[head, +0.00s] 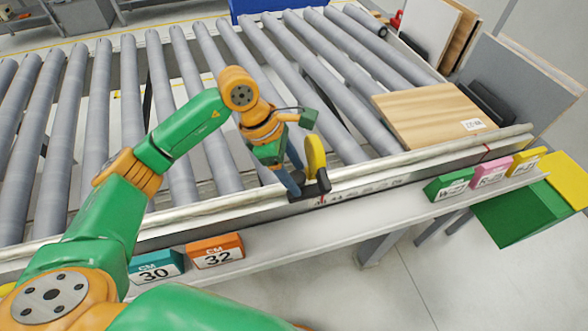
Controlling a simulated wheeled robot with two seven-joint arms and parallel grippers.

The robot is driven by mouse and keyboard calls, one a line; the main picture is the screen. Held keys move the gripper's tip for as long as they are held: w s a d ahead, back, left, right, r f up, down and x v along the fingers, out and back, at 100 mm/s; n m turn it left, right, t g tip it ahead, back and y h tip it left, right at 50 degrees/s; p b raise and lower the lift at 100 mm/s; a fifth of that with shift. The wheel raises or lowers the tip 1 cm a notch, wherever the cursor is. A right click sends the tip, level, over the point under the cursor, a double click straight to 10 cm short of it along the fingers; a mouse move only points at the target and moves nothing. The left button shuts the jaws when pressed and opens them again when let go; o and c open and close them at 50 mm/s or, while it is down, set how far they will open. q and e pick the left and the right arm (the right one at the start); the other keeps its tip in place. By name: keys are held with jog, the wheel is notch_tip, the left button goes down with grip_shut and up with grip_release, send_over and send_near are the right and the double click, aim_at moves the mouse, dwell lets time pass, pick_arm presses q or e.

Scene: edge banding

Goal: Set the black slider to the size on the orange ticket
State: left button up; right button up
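The orange ticket (216,251) stands on the light ledge at lower centre and reads "CM 32". The black slider (318,187) sits on the rail along the conveyor's near edge, with an upright yellow disc (315,154) at it. A printed scale (365,188) with small marks runs along the rail to its right; its figures are too small to read. My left gripper (294,183) points down at the slider's left part, beside the yellow disc. Its fingertips are close to or touching the slider; whether they grip it is unclear. My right gripper is out of view.
A teal ticket (155,268) reading "CM 30" stands left of the orange one. Green (449,186), pink (491,174) and yellow (526,161) labelled blocks stand at the ledge's right. A wooden panel (425,115) lies on the rollers (285,50). Boards lean at upper right.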

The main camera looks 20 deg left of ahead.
pick_arm(q)
grip_shut()
jog(key=shift+r, duration=0.1)
dwell(1.1)
